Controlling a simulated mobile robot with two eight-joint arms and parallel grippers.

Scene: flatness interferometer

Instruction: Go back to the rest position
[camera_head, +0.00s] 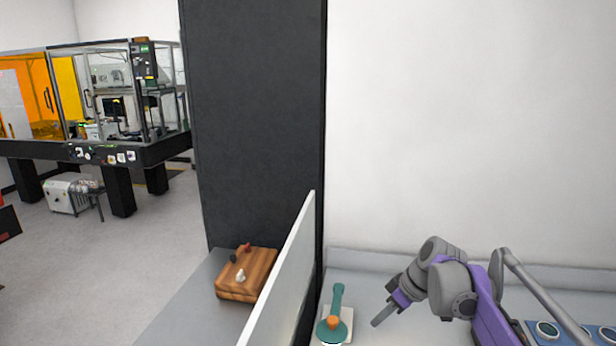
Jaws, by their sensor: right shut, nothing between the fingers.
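My right gripper (383,314) is at the lower right, at the end of my grey and purple right arm. Its fingers are together with nothing between them, and point down and left. It is above or over the light grey bench (375,290), to the right of a green-handled tool with an orange knob (334,322). A gap shows between the gripper and this tool. My left gripper is not in the picture.
A white upright panel (285,280) divides the bench from a grey surface with a wooden block (247,276) on it. A dark pillar (255,120) stands behind. Blue-panelled equipment (570,331) is at the lower right. An enclosed optical table (110,152) stands far left, with open floor before it.

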